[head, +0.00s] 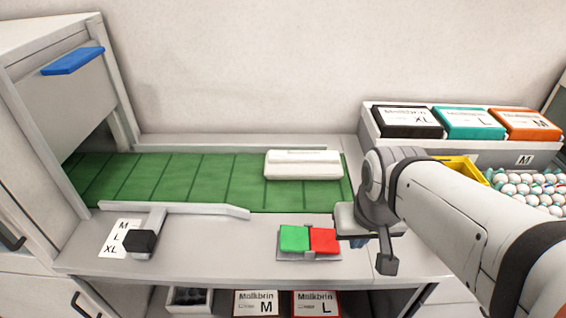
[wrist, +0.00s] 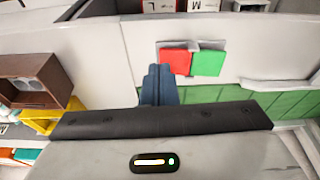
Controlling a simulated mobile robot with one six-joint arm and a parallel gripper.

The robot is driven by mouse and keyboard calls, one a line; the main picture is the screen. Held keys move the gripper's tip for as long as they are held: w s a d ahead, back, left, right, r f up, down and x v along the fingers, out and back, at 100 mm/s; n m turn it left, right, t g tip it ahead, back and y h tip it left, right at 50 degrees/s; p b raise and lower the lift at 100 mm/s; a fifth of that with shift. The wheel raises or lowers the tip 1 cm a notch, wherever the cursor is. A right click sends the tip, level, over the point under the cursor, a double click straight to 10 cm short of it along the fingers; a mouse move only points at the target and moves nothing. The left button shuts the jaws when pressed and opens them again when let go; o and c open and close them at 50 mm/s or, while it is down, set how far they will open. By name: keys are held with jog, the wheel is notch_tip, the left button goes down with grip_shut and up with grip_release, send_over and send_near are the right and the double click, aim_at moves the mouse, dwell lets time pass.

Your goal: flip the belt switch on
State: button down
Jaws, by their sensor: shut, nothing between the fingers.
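The belt switch is a grey-framed block with a green half (head: 294,238) on the left and a red half (head: 323,239) on the right, at the front of the belt bench. In the wrist view the order is reversed, with the red half (wrist: 175,61) left of the green half (wrist: 208,63). My gripper (head: 358,242) is shut and empty, just right of the red half. In the wrist view its blue-grey fingers (wrist: 160,72) point toward the red half's lower left. Whether they touch the switch cannot be told.
A green belt (head: 170,178) runs behind the switch, with a closed white carton (head: 303,170) at its right end. A black selector knob (head: 140,241) stands by an M, L, XL label.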

jog(key=shift+s+d, duration=0.1)
jog(key=shift+s, duration=0.05)
jog(key=shift+r, duration=0.1)
jog(key=g+y, duration=0.1)
jog(key=g, duration=0.2)
send_over(289, 237)
jog(key=d, duration=0.2)
jog(key=shift+d+r+m, duration=0.15)
jog(key=shift+r+m, duration=0.15)
jog(key=shift+r, duration=0.05)
jog(key=shift+f, duration=0.1)
jog(key=f, duration=0.4)
jog(key=a+f, duration=0.1)
jog(key=f, duration=0.8)
jog(key=shift+a+f, duration=0.35)
jog(key=shift+f, duration=0.05)
